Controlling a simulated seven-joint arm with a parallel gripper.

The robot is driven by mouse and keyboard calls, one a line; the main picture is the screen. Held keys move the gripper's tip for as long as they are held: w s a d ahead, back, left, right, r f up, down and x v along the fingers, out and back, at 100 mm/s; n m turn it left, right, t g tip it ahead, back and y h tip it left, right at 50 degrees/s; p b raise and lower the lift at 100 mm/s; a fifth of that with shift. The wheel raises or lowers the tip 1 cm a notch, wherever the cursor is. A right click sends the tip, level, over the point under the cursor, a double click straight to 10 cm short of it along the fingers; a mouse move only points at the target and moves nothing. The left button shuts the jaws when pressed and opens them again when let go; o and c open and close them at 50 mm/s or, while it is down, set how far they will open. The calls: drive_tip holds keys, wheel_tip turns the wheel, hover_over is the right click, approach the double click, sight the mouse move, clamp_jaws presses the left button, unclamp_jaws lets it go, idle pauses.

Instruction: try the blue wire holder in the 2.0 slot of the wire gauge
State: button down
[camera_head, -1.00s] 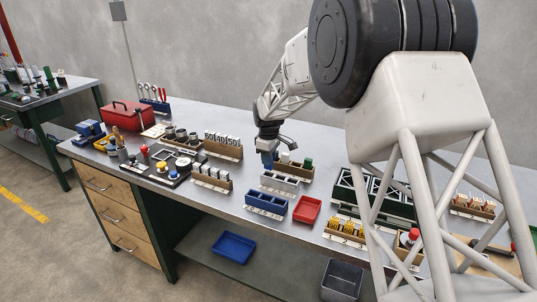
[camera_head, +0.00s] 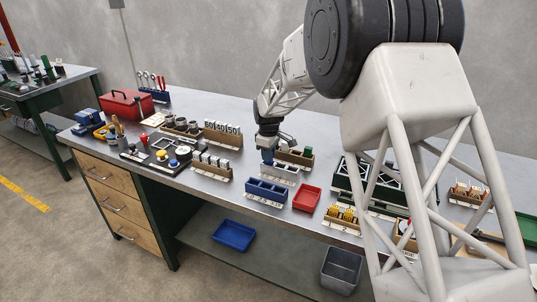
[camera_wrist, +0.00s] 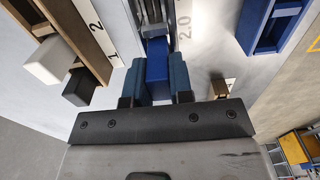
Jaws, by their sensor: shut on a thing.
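The blue wire holder (camera_wrist: 158,62) is a blue block between the two fingers of my gripper (camera_wrist: 160,82) in the wrist view. My gripper (camera_head: 267,150) is shut on it. The wire gauge (camera_head: 279,174) is a pale grey block near the middle of the bench. The holder's far end is at the gauge, lined up with a dark gap beside that label. I cannot tell how far it is inside the slot.
A wooden rack (camera_wrist: 85,38) with white and dark blocks stands close on the left in the wrist view. A blue compartment rack (camera_head: 266,192) and a red tray (camera_head: 306,198) stand in front of the gauge. A green case (camera_head: 372,190) is to the right.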

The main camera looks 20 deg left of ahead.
drive_tip(key=c, duration=0.9)
unclamp_jaws()
drive_tip(key=shift+r, duration=0.15)
drive_tip(key=shift+r, duration=3.75)
